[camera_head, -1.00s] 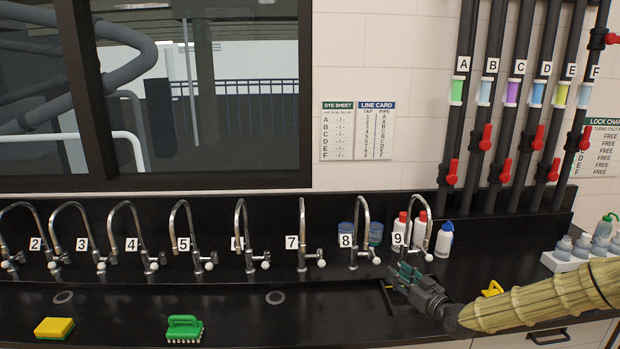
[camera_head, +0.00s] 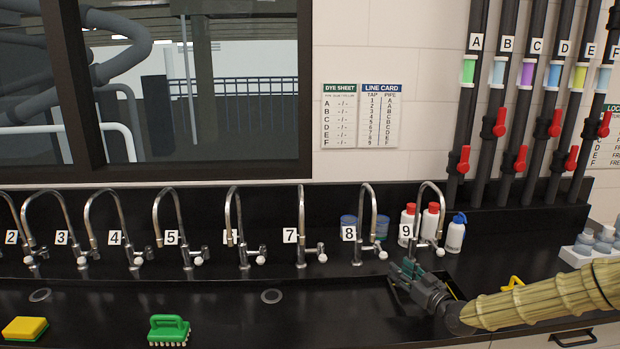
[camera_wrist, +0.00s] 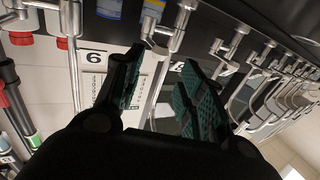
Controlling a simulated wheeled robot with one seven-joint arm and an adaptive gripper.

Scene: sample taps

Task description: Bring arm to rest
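My arm, in a pale ribbed sleeve, reaches in from the lower right of the head view. My gripper (camera_head: 408,270) hangs over a dark recess (camera_head: 397,303) in the black counter, just in front of tap 9 (camera_head: 428,187). In the wrist view my gripper (camera_wrist: 162,78) has its two teal-padded fingers apart, with nothing held between them. Tap bodies show behind and beside the fingers there, with no clear contact.
A row of numbered taps lines the counter. Red-capped bottles (camera_head: 432,222) and a blue-capped bottle (camera_head: 455,233) stand near tap 9. A yellow object (camera_head: 513,283) lies right of my gripper. A green brush (camera_head: 169,330) and a sponge (camera_head: 25,329) lie front left.

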